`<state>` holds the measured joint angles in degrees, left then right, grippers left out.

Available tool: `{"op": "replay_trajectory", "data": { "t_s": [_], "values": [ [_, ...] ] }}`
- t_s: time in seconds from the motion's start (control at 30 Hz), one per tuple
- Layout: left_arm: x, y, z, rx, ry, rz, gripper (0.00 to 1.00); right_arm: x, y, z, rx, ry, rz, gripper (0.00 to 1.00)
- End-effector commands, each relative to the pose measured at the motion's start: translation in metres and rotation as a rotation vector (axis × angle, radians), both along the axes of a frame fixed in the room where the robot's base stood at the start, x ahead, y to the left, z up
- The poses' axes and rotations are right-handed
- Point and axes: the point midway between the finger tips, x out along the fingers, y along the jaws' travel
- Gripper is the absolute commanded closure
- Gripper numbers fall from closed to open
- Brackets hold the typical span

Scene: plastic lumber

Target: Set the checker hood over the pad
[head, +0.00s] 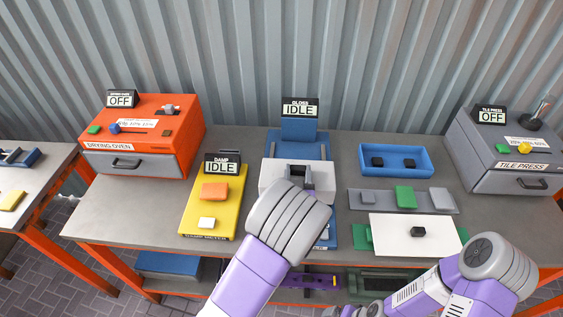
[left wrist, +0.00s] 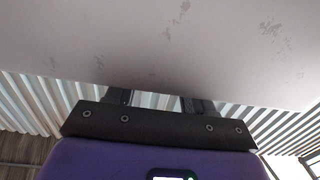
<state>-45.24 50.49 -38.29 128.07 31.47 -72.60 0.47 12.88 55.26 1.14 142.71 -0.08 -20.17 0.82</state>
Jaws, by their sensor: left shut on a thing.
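The pale grey-white checker hood (head: 268,180) is over the blue gloss checker base (head: 290,147), below the display reading IDLE (head: 299,109). My left gripper (head: 295,177) is shut on the hood's handle; my wrist hides much of it. In the left wrist view the hood's scuffed pale face (left wrist: 160,45) fills the top, and the dark fingers (left wrist: 157,103) reach up to it. I cannot tell whether the hood rests on the base or hangs just above it. The pad is not visible under the hood. My right arm is at lower right; its gripper is out of view.
Left stands a yellow damp checker (head: 233,190) with an orange block (head: 215,192). Right are a blue tray (head: 427,158), a grey strip (head: 378,207) with blocks, and a white board (head: 393,222). An orange drying oven (head: 184,120) and grey tile press (head: 483,157) flank the bench.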

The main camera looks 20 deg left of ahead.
Motion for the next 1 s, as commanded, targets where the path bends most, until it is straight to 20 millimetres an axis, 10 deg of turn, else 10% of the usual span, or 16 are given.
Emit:
{"op": "replay_trajectory", "data": {
  "t_s": [0.47, 0.5, 0.6, 1.0],
  "values": [
    [-0.0073, -0.0088, -0.0004, -0.001, 0.001, -0.012, 1.00, 0.0000, -0.0001, -0.0011, 0.000, 0.000, 0.000, 0.02],
    [-0.0074, -0.0088, -0.0005, -0.001, 0.002, -0.012, 0.43, 0.0000, -0.0001, -0.0011, 0.000, 0.000, 0.000, 0.02],
    [-0.0071, -0.0088, -0.0004, -0.001, 0.001, -0.012, 0.27, 0.0000, -0.0001, -0.0011, 0.000, 0.000, 0.000, 0.02],
    [-0.0112, -0.0101, 0.0001, -0.001, 0.000, -0.013, 0.21, 0.0000, -0.0001, -0.0012, 0.000, 0.000, 0.000, 0.02]
  ]
}}
